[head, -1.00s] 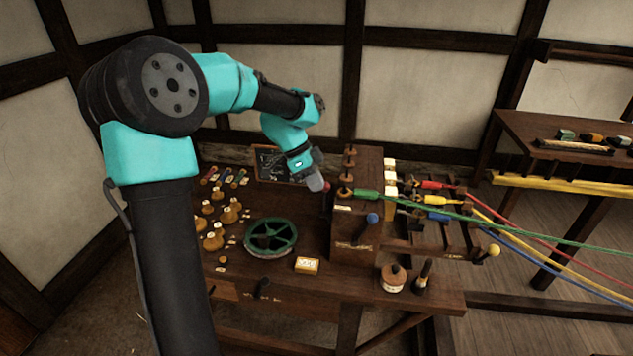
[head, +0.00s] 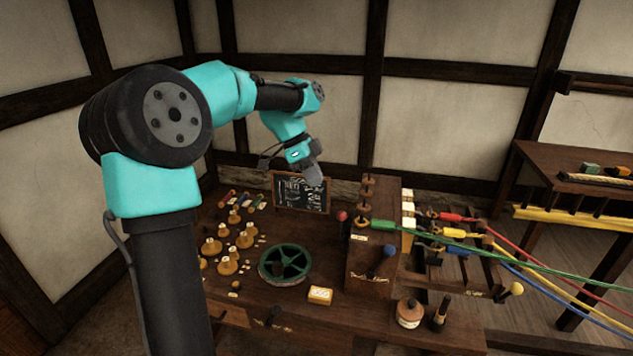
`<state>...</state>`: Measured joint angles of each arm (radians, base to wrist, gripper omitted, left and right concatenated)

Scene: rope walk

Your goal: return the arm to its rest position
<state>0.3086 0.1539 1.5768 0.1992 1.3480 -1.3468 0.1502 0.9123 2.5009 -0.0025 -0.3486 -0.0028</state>
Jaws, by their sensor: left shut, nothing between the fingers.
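My left arm comes in from the left in the head view, teal and black. Its gripper (head: 314,175) is shut and empty. It hangs in the air above the back of the workbench, in front of the small chalkboard (head: 287,193) and left of the wooden block (head: 372,268) with its pegs and levers. It appears clear of the bench things, touching none of them. My right gripper is not in this view.
The workbench (head: 345,320) carries a green wheel (head: 285,264), several wooden bobbins (head: 228,262), a yellow box (head: 320,296) and a red-knobbed lever (head: 342,216). Green, red, yellow and blue ropes (head: 545,265) run off to the right. A side table (head: 540,160) stands at right.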

